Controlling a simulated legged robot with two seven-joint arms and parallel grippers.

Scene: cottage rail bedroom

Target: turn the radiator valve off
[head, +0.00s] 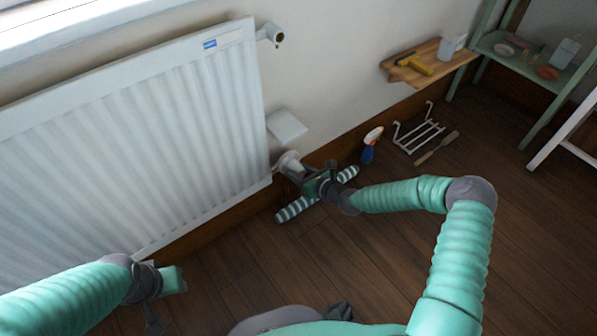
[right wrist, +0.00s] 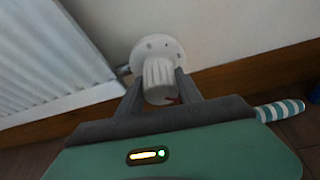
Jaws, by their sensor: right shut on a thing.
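The radiator valve (head: 289,161) is a white knob at the lower right corner of the white radiator (head: 150,130). In the right wrist view the ribbed valve knob (right wrist: 158,80) stands out from a round collar with small dark marks. My right gripper (head: 294,170) is shut on the knob, one finger on each side, and hides part of it in the head view. My left gripper (head: 172,281) is low at the left, apart from the radiator; its fingers are not clear enough to read.
A striped teal and white roll (head: 297,208) lies on the floor under my right gripper. A spray bottle (head: 371,145), a white wire rack (head: 418,133) and a brush-like tool (head: 437,148) are to the right. A wooden shelf (head: 400,72) juts from the wall above.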

